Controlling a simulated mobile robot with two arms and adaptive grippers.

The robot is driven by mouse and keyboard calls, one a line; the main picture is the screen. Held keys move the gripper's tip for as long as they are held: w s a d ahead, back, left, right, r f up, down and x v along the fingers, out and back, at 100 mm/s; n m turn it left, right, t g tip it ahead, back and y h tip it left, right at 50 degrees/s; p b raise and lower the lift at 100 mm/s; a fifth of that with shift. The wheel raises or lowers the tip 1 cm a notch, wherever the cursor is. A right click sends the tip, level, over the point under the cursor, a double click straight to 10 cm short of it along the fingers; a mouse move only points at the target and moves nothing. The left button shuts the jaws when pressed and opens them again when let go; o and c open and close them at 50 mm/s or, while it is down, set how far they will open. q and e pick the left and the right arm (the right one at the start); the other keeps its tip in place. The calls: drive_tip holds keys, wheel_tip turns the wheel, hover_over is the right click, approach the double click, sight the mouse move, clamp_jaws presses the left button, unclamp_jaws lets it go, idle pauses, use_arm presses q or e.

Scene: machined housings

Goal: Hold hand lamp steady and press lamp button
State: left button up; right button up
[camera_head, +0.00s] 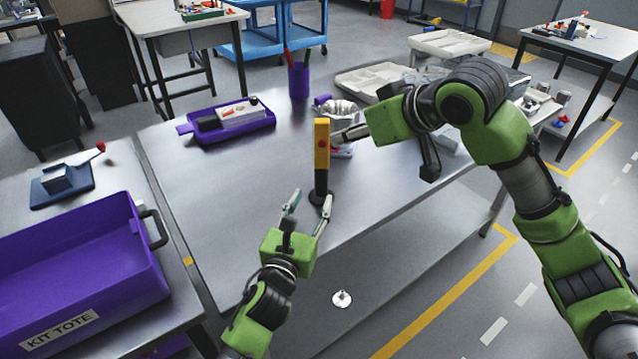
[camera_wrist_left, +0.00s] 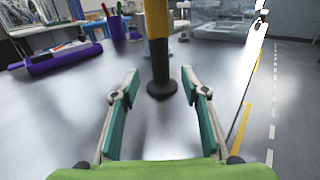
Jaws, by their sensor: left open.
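The hand lamp (camera_head: 321,160) stands upright on the metal table, with a yellow upper part, a black lower part and a round black base. A red button (camera_head: 322,144) shows on its yellow face. My left gripper (camera_head: 310,200) is open at the lamp's near side, low by its base. In the left wrist view the lamp's black part (camera_wrist_left: 160,64) stands just beyond and between the open fingertips (camera_wrist_left: 160,88), with no contact visible. My right gripper (camera_head: 347,134) points left beside the yellow part; whether it touches, and how its fingers are set, is unclear.
A purple tray (camera_head: 262,123) with small parts lies at the back left, and a purple pen cup (camera_head: 299,82) stands behind the lamp. Pale trays (camera_head: 368,82) fill the back right. A purple kit tote (camera_head: 85,262) stands on the left bench. The table left of the lamp is clear.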

sight(320, 183)
use_arm(q)
drive_tip(key=x, duration=0.9)
drive_tip(key=shift+w, duration=0.25)
clamp_jaws()
drive_tip(key=shift+f, duration=0.1)
use_arm(e)
clamp_jaws()
idle(0.5)
